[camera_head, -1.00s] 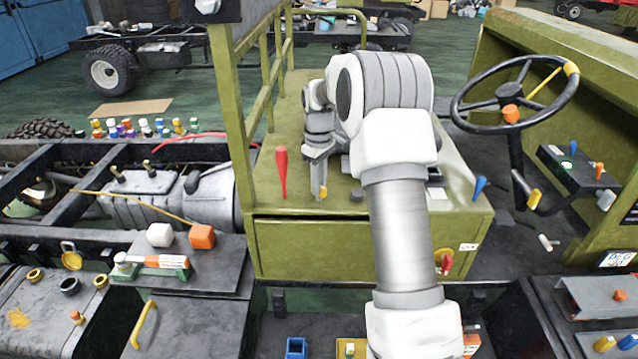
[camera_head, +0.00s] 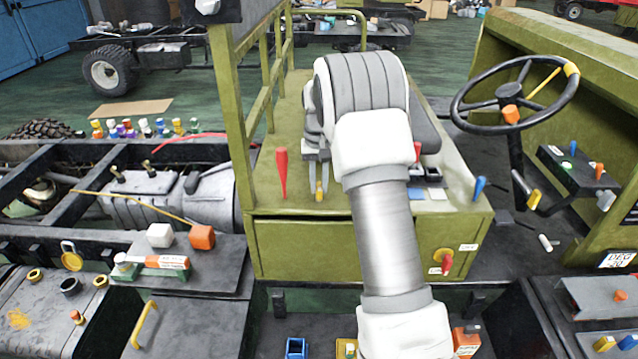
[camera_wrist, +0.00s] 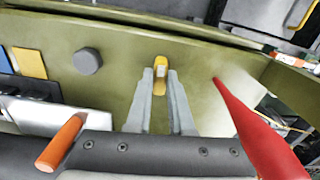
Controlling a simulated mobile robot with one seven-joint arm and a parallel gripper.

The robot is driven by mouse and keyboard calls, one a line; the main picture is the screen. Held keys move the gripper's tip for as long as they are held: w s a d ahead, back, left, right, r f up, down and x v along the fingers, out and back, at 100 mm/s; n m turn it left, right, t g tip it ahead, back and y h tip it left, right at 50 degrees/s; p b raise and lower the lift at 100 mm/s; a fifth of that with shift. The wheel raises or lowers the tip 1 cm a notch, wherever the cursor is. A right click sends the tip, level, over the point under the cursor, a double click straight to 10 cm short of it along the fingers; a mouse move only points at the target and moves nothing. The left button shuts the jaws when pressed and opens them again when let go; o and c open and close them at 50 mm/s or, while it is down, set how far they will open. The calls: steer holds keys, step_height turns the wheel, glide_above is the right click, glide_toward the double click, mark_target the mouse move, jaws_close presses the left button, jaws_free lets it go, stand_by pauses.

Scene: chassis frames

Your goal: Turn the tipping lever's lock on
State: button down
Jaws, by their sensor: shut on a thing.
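A small yellow lever (camera_head: 319,191) stands on the green deck's front part; it also shows in the wrist view (camera_wrist: 160,78). My gripper (camera_head: 318,182) reaches down onto it from behind, and its fingertips (camera_wrist: 160,82) are shut on it, one on each side. A tall red lever (camera_head: 282,172) stands upright just left of the yellow one in the head view. In the wrist view the red lever (camera_wrist: 255,125) is at the right, apart from my fingers. No label tells which lever is the tipping lever or its lock.
A grey round knob (camera_wrist: 88,61) and an orange handle (camera_wrist: 62,142) lie left of my fingers in the wrist view. A blue lever (camera_head: 479,187) stands at the deck's right. A green post (camera_head: 232,120) rises left. A red rotary switch (camera_head: 446,262) is on the front panel.

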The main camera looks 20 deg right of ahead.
mark_target(319, 186)
steer(key=shift+m, duration=0.7)
steer(key=c, duration=0.8)
jaws_free()
step_height(319, 186, up, 18)
steer(key=shift+f, duration=0.25)
